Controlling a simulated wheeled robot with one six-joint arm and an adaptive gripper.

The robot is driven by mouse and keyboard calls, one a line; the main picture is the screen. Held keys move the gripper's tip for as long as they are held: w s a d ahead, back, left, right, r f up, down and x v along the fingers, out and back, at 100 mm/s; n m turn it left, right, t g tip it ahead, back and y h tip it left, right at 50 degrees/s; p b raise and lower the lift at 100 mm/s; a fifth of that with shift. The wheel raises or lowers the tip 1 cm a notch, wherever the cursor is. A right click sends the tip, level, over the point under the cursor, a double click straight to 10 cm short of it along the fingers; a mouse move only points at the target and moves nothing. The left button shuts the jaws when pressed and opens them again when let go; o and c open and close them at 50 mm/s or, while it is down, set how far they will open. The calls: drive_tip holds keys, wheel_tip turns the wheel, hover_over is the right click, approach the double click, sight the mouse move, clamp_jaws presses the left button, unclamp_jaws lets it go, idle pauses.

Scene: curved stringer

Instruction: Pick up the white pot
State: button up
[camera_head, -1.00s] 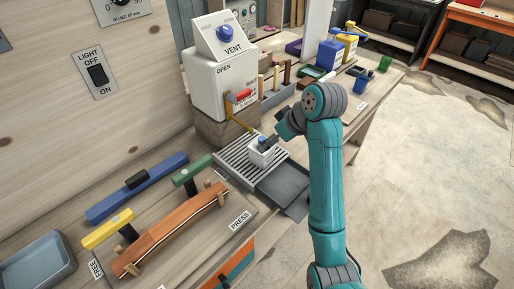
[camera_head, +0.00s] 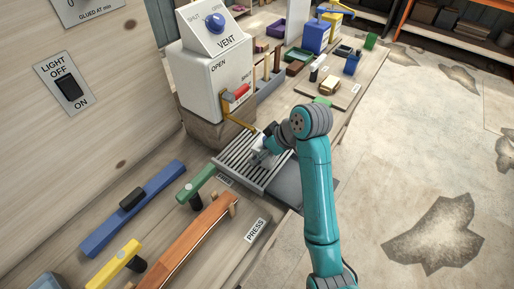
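The small white pot (camera_head: 257,151) stands on the slatted metal grille (camera_head: 233,166) in front of the white vent box. My arm reaches over it from the right and hides most of it. My gripper (camera_head: 262,147) is at the pot, small and dark in the picture. The fingers cannot be made out clearly, so whether they are open or shut on the pot does not show.
A dark grey tray (camera_head: 290,190) lies right of the grille. Blue (camera_head: 135,206), green and yellow clamps lie nearer, beside the curved wooden strip (camera_head: 195,240).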

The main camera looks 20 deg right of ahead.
drive_tip(key=shift+a+f, duration=0.1)
drive_tip(key=shift+f, duration=0.05)
drive_tip(key=c, duration=1.3)
drive_tip(key=shift+c, duration=0.2)
